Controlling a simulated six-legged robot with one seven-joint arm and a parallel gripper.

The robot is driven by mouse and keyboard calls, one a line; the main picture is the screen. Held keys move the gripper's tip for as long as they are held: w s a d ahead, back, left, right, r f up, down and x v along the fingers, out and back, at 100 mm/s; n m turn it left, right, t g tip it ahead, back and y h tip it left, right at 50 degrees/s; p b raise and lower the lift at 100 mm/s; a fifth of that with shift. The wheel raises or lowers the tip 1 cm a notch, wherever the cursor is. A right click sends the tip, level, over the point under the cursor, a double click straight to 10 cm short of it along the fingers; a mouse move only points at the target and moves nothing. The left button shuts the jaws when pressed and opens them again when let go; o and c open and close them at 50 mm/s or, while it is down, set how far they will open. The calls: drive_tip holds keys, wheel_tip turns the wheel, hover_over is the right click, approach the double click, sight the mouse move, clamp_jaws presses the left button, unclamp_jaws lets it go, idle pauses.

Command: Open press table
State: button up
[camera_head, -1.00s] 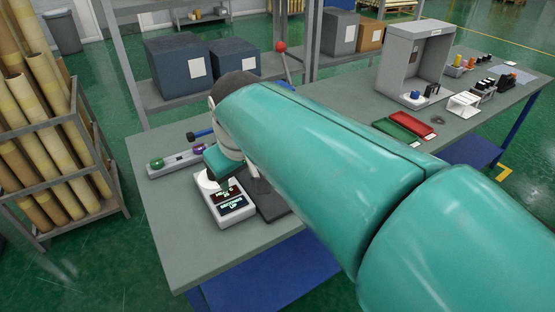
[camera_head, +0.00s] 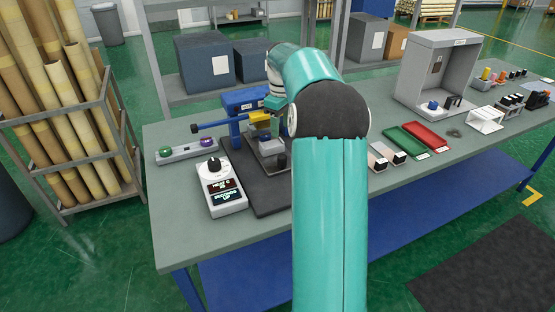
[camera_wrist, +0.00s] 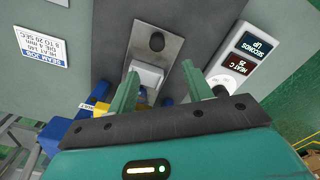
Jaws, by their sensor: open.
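The press stands on the left part of the workbench (camera_head: 190,258), on a dark base (camera_head: 262,198). It has a blue frame (camera_head: 240,102), a yellow part with a label (camera_head: 260,117) and a grey metal block under it. My arm hides its right side in the head view. In the wrist view, my gripper (camera_wrist: 160,72) is open, with its two green fingers pointing at the press. A light grey block (camera_wrist: 148,77) shows between the fingers, and contact cannot be told. Beyond it is a metal plate (camera_wrist: 170,28) with a dark round knob (camera_wrist: 156,42).
A white control box (camera_head: 221,187) with a dial and displays is left of the press base; it also shows in the wrist view (camera_wrist: 242,60). A grey bar with green and purple buttons (camera_head: 186,151) lies behind it. Green (camera_head: 407,143) and red (camera_head: 426,135) trays lie right.

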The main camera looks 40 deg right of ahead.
sight(282, 156)
drive_tip(key=f, duration=1.4)
drive_tip(key=shift+d, duration=0.3)
drive_tip(key=shift+f, duration=0.1)
clamp_jaws()
